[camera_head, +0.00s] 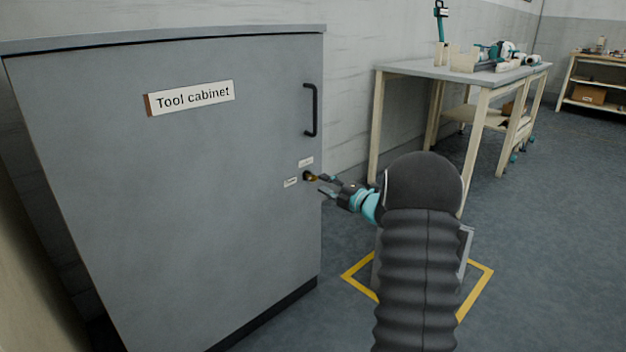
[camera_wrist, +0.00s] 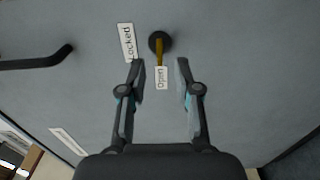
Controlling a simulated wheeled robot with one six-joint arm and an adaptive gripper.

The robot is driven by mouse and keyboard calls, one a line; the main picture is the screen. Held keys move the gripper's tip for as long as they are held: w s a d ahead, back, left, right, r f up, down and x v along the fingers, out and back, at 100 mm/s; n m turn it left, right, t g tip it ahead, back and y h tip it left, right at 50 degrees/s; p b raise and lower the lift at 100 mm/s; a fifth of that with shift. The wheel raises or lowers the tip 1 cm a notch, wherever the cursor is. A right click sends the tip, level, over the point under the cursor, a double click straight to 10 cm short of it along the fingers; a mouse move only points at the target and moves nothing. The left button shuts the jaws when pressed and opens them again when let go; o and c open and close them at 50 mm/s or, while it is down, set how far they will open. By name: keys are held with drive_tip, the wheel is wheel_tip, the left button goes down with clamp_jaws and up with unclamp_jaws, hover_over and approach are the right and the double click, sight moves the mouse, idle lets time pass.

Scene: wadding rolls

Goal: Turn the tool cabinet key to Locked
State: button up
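The grey tool cabinet (camera_head: 220,220) stands at the left with its door shut. Its brass key (camera_head: 312,178) sits in a round dark lock near the door's right edge, below the black handle. In the wrist view the key (camera_wrist: 159,52) points at the Open label (camera_wrist: 161,78). The Locked label (camera_wrist: 128,42) is beside the lock, to the left. My gripper (camera_head: 322,184) is close in front of the key. In the wrist view my gripper (camera_wrist: 160,68) is open, with a fingertip on either side of the key's lower end and gaps to both; depth is unclear.
The black door handle (camera_head: 312,110) is above the lock; it also shows at the left of the wrist view (camera_wrist: 40,62). A workbench (camera_head: 400,67) with tools stands behind at the right, and a shelf (camera_head: 600,87) farther back. Open floor lies at the right.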

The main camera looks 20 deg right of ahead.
sight(316, 180)
drive_tip(key=shift+x, duration=3.05)
clamp_jaws()
